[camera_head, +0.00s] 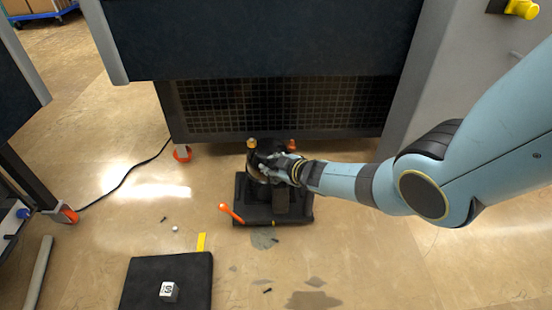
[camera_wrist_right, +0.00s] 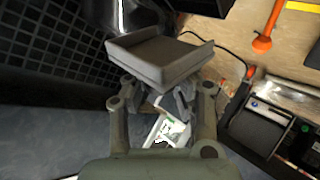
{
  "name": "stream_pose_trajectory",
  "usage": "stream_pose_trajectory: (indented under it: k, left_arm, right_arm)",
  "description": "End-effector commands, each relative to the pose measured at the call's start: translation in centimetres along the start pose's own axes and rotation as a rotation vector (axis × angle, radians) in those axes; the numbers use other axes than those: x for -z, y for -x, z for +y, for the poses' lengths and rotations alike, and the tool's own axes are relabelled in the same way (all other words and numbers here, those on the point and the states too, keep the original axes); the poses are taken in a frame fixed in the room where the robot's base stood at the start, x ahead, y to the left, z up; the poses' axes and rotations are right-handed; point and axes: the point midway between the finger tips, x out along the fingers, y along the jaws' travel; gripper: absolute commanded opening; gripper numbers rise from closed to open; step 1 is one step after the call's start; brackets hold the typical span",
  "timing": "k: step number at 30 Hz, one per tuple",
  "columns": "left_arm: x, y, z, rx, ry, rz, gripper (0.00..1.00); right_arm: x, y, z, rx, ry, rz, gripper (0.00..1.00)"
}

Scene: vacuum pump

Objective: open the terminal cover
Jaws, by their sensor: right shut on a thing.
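The vacuum pump (camera_head: 262,212) sits on the floor in front of the cabinet's grille, dark with orange caps. My right gripper (camera_head: 278,168) is at the pump's upper part and hides some of it. In the right wrist view, the gripper (camera_wrist_right: 160,95) is shut on a grey, shallow, box-like piece, which looks like the terminal cover (camera_wrist_right: 160,58). The cover is tilted at the fingertips. A white and green patch (camera_wrist_right: 172,130) shows between the fingers. I cannot tell whether the cover still touches the pump. My left gripper is not in view.
An orange-handled tool (camera_head: 231,213) lies by the pump's left side. The cabinet grille (camera_head: 270,108) stands close behind. Small loose parts and dark stains are on the floor.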

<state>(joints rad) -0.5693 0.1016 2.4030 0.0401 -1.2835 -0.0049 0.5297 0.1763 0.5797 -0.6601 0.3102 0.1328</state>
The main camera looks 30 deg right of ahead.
Motion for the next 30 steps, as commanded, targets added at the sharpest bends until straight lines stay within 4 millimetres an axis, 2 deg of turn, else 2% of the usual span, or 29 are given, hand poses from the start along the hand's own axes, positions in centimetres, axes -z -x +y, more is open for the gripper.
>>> stream_pose_trajectory:
  k: [1, 11, 24, 30]
  left_arm:
    - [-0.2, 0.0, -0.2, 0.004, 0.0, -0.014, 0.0]
    - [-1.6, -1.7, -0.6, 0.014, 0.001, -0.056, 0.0]
    - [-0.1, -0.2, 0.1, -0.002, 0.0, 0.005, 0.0]
    - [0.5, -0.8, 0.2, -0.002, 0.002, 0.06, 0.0]
  right_arm:
    - [0.5, 0.1, -0.1, 0.002, 0.028, -0.031, 0.0]
    - [0.9, -0.7, -1.2, 0.005, 0.251, -0.254, 0.0]
    - [1.2, -1.8, -2.4, 0.009, 0.496, -0.5, 0.0]
    - [1.2, -2.0, -2.7, 0.01, 0.558, -0.563, 0.0]
